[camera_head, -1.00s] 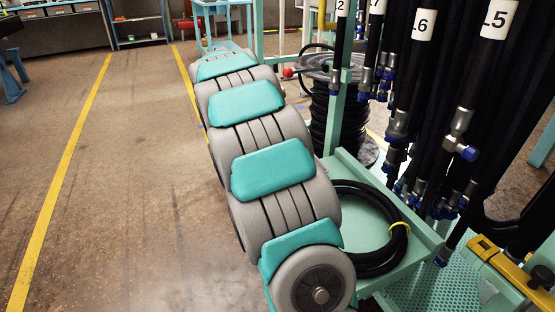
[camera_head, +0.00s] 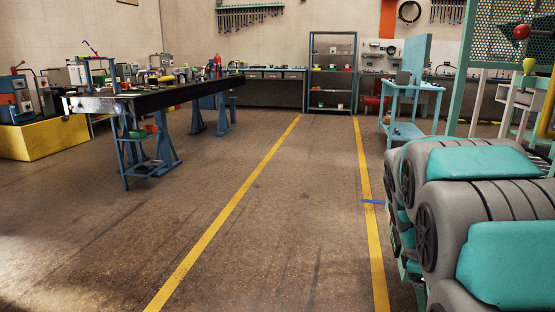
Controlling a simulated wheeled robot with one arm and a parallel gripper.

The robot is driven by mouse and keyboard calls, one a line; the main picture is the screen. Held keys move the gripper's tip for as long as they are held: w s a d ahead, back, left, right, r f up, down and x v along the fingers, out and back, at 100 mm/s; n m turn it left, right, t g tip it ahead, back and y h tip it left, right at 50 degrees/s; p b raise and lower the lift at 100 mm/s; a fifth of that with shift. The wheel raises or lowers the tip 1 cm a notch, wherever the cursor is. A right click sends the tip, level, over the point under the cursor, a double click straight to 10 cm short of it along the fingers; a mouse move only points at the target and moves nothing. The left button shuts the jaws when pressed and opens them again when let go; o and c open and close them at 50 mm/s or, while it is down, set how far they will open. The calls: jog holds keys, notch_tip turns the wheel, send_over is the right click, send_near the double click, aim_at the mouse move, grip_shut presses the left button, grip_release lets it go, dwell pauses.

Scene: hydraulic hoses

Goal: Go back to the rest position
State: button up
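My gripper is not in view, and no part of my arm shows. The task names no object, and no marked rest place can be made out. The view looks along an open floor lane (camera_head: 270,220) between two yellow lines.
A row of grey rounded units with teal pads (camera_head: 484,167) stands close at the right. A black-topped workbench (camera_head: 160,97) stands at the left, near a yellow base (camera_head: 45,138). A blue cart (camera_head: 408,88) and a shelf rack (camera_head: 332,75) stand farther back. The lane is clear.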

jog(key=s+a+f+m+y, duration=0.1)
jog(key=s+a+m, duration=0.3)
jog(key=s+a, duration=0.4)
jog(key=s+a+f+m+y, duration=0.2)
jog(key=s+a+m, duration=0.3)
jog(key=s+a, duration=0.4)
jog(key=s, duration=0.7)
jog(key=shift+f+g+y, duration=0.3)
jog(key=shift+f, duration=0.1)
